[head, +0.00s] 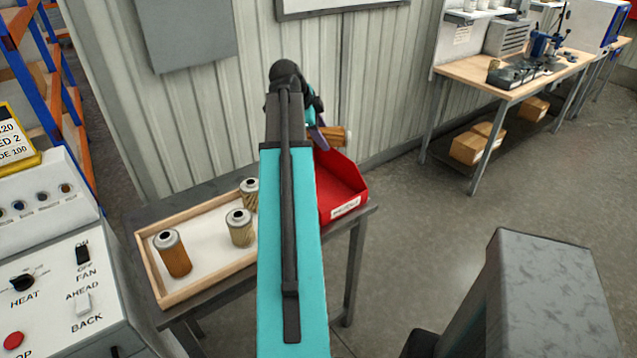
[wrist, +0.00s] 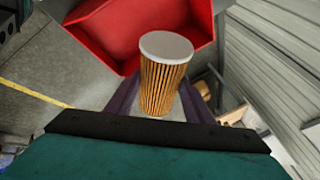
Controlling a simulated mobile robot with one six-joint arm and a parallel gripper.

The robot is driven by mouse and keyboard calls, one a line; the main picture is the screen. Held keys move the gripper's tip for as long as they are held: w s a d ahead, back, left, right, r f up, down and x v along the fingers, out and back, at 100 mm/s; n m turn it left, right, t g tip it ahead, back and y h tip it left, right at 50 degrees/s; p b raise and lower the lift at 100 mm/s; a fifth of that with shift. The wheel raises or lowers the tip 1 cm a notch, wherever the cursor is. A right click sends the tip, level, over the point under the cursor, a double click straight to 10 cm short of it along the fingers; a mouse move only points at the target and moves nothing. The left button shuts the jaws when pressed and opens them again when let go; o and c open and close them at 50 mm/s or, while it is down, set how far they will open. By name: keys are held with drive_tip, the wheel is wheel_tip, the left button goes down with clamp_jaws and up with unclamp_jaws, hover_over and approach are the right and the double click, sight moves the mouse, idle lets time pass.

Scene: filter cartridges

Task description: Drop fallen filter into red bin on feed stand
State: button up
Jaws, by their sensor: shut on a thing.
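An orange pleated filter (wrist: 161,85) with a pale grey end cap is held between the fingers of my gripper (wrist: 160,98) in the wrist view. In the head view the filter (head: 334,136) shows as an orange end beside my gripper (head: 318,132), above the back of the red bin. The red bin (head: 343,184) sits at the right end of the feed stand (head: 352,217) and carries a white label. My arm hides its left part. In the wrist view the red bin (wrist: 105,38) lies beyond the filter, and its visible inside looks empty.
A wooden-rimmed tray (head: 150,262) on the stand holds several upright filters (head: 172,254). A corrugated wall (head: 190,110) stands close behind the stand. A control panel (head: 60,280) is at the left. Open floor (head: 430,215) lies to the right, before a workbench (head: 510,75).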

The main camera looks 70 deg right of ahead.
drive_tip(key=shift+f+b, duration=1)
drive_tip(key=shift+f, duration=1.15)
drive_tip(key=o, duration=1.2)
drive_tip(key=shift+b+v, duration=1.3)
drive_tip(key=shift+v, duration=5.6)
drive_tip(key=shift+a+f, duration=0.1)
